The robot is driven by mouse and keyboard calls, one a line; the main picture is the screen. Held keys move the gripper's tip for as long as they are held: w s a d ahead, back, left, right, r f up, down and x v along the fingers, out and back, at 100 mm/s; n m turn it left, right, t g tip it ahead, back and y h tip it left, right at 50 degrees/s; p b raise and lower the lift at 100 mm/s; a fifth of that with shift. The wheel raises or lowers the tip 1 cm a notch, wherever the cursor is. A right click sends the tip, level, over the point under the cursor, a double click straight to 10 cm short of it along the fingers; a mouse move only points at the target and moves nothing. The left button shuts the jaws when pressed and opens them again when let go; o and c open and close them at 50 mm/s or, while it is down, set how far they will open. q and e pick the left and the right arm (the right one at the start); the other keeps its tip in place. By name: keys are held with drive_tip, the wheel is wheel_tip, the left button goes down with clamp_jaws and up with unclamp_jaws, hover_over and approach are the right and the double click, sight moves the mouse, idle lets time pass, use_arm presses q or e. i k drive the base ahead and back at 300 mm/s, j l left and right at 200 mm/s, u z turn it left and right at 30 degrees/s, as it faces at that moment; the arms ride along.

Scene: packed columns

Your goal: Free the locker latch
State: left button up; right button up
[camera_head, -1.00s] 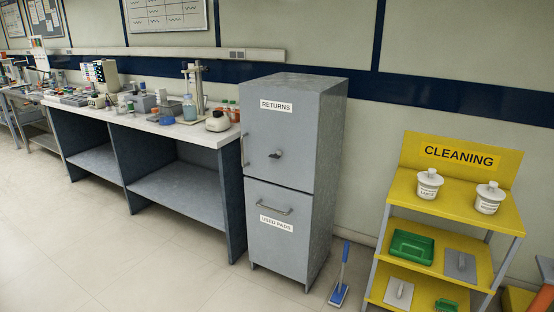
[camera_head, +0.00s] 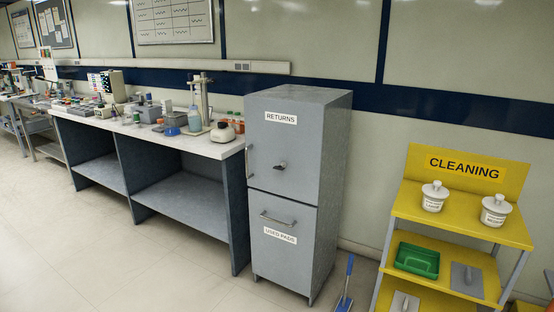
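A tall grey locker (camera_head: 325,180) stands in the middle of the view. Its upper door is labelled RETURNS and is shut, with a vertical bar handle (camera_head: 249,162) at its left edge. A small dark latch knob (camera_head: 281,166) sits on the lower part of that door. The lower front is labelled USED PADS, has a horizontal handle (camera_head: 277,217) and is shut. Neither of my grippers is in view.
A lab bench (camera_head: 196,147) with bottles and instruments on top stands left of the locker. A yellow CLEANING shelf (camera_head: 409,206) with white tubs and a green tray (camera_head: 416,262) stands at the right. A blue-handled tool (camera_head: 347,282) is on the floor between locker and shelf. The floor in front is open.

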sight(280, 167)
drive_tip(key=i+j, duration=0.3)
drive_tip(key=i+j+z, duration=0.15)
drive_tip(key=i+j, duration=0.15)
drive_tip(key=j, duration=0.2)
drive_tip(key=i+j, duration=0.3)
drive_tip(key=i+j+z, duration=0.1)
drive_tip(key=i+j, duration=0.2)
drive_tip(key=j, duration=0.2)
drive_tip(key=i+j+z, duration=0.1)
drive_tip(key=i+j, duration=0.15)
drive_tip(key=j, duration=0.2)
drive_tip(key=i+j, duration=0.25)
drive_tip(key=j, duration=0.25)
drive_tip(key=i+j+z, duration=0.15)
drive_tip(key=i+j, duration=0.15)
drive_tip(key=j, duration=0.15)
drive_tip(key=i+j, duration=0.2)
drive_tip(key=j, duration=0.3)
